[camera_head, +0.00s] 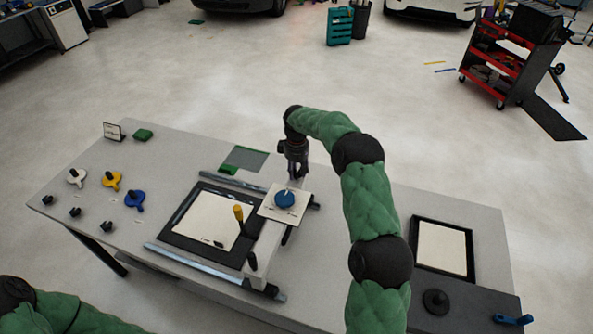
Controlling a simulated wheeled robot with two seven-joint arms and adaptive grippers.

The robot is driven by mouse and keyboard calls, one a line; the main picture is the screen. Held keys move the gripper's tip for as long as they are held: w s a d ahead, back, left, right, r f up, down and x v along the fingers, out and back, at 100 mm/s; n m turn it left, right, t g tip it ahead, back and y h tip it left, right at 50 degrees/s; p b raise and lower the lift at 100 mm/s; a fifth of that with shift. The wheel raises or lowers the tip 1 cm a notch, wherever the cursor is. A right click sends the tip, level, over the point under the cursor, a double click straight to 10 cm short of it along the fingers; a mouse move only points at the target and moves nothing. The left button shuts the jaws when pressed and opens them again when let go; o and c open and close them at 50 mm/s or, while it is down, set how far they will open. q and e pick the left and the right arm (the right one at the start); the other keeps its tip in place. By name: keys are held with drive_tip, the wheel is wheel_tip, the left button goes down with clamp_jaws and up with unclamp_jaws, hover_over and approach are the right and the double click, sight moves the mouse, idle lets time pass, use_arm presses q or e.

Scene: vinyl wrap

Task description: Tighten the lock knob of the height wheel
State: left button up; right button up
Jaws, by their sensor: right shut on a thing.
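The height wheel appears as a blue round knob (285,198) on a white square plate (270,212), at the right end of the black-framed press on the table. My right gripper (294,175) points down at the far edge of this plate, just behind the blue wheel. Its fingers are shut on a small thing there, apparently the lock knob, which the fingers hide. I cannot tell how tight it is. Part of my left arm (50,310) shows at the bottom left; its gripper is out of view.
A yellow-topped handle (239,214) stands on the press near the plate. A black-framed panel (442,250) lies at the right. The table's middle right is under my right arm.

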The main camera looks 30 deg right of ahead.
sight(296, 172)
drive_tip(key=shift+f, duration=0.1)
drive_tip(key=o, duration=1.1)
drive_tip(key=shift+o, duration=0.2)
wheel_tip(296, 172, up, 12)
